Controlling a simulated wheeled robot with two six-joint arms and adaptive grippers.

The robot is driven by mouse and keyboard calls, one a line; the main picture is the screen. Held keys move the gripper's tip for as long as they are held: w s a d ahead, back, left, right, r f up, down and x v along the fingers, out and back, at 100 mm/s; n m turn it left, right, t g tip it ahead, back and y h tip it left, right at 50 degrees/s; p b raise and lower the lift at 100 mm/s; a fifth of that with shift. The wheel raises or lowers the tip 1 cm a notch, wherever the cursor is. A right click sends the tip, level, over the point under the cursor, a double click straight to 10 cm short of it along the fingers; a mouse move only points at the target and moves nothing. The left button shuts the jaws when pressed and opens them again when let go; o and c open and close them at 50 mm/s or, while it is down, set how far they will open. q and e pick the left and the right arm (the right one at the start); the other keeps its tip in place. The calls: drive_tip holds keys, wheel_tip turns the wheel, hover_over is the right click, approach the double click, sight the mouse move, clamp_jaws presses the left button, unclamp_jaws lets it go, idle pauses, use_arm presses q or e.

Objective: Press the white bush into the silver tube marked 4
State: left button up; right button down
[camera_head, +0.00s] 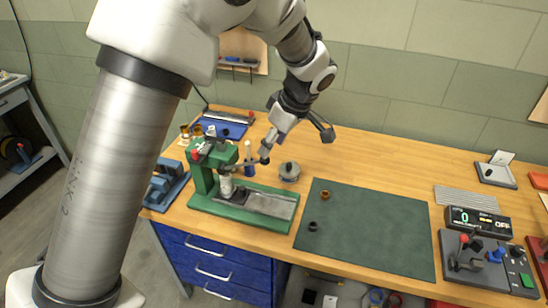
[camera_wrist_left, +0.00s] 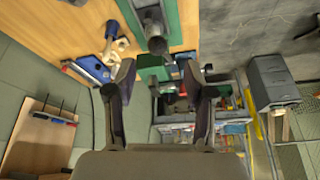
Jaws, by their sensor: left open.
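The green arbor press (camera_head: 203,178) stands at the left of the bench. A pale cylinder (camera_head: 226,186) stands upright under its ram; I cannot tell whether this is the silver tube, the white bush, or both, and no mark 4 is legible. The press lever ends in a dark knob (camera_head: 264,159). My left gripper (camera_head: 298,140) is open, above and right of the press, close to the knob. In the left wrist view its fingers (camera_wrist_left: 158,78) are spread wide with nothing between the tips; a dark round end (camera_wrist_left: 157,45) shows just beyond them. My right gripper is not in view.
A green mat (camera_head: 370,235) holds a brass ring (camera_head: 325,195) and a dark ring (camera_head: 313,226). A readout box (camera_head: 478,222) and control box (camera_head: 490,262) stand at right.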

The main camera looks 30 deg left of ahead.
sight(268, 158)
use_arm(q)
drive_tip(key=p+x, duration=0.2)
drive_tip(key=x, duration=0.5)
drive_tip(key=shift+w+d+f, duration=0.1)
drive_tip(key=shift+w+f, duration=0.05)
drive_tip(key=shift+w, duration=0.05)
drive_tip(key=shift+s+f, duration=0.1)
drive_tip(key=shift+f, duration=0.05)
drive_tip(key=shift+d, duration=0.1)
clamp_jaws()
